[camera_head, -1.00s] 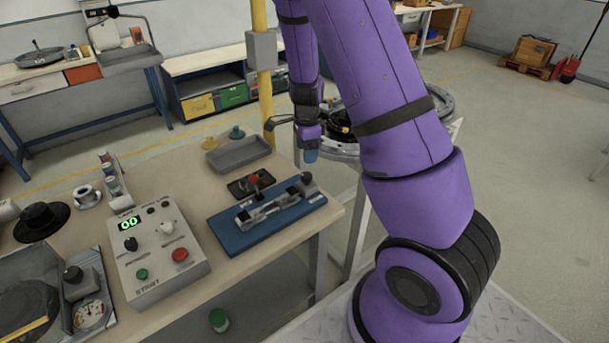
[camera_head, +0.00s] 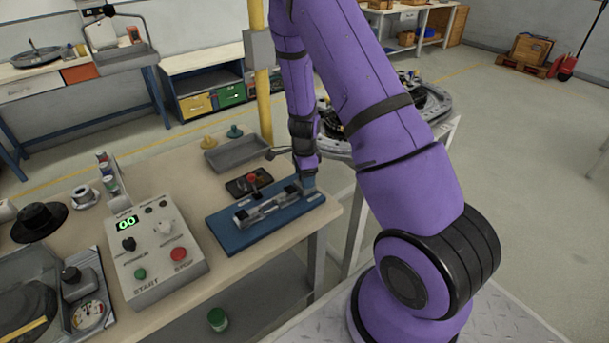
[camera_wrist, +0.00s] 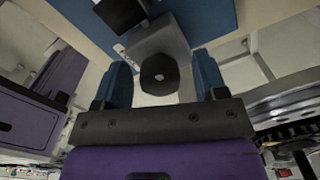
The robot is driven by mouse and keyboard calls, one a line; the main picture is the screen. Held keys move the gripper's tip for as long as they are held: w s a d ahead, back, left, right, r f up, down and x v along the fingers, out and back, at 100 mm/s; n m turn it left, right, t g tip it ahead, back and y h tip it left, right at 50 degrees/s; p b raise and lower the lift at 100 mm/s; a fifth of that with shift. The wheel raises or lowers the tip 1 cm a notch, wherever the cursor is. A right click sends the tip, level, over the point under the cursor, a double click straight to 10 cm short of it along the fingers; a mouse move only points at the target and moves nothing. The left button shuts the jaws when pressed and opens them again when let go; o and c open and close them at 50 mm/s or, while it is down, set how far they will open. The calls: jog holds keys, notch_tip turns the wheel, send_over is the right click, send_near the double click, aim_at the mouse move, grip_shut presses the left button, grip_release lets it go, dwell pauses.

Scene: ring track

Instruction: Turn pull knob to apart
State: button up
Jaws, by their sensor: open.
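The pull knob (camera_wrist: 160,75) is a dark faceted knob with a small light spot at its centre. In the wrist view it sits on the end of a grey block (camera_wrist: 158,40). My gripper (camera_wrist: 161,66) is open, with one blue finger on each side of the knob and a gap visible on both sides. In the head view my gripper (camera_head: 308,180) is at the right end of the metal fixture (camera_head: 265,207) on a blue base plate (camera_head: 235,236). The gripper hides the knob there.
A control box (camera_head: 157,255) with a green 00 display, knobs and buttons stands left of the fixture. A grey tray (camera_head: 238,154) and a small dark tray (camera_head: 240,188) lie behind it. A yellow post (camera_head: 264,110) rises behind the bench. A ring track (camera_head: 430,100) stands to the right.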

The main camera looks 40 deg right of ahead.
jog(key=c, duration=0.9)
jog(key=shift+c, duration=0.2)
jog(key=shift+n, duration=0.3)
jog(key=n, duration=0.5)
jog(key=shift+n, duration=0.3)
jog(key=n, duration=0.5)
jog(key=shift+n, duration=0.3)
jog(key=n, duration=1)
jog(key=shift+n, duration=0.4)
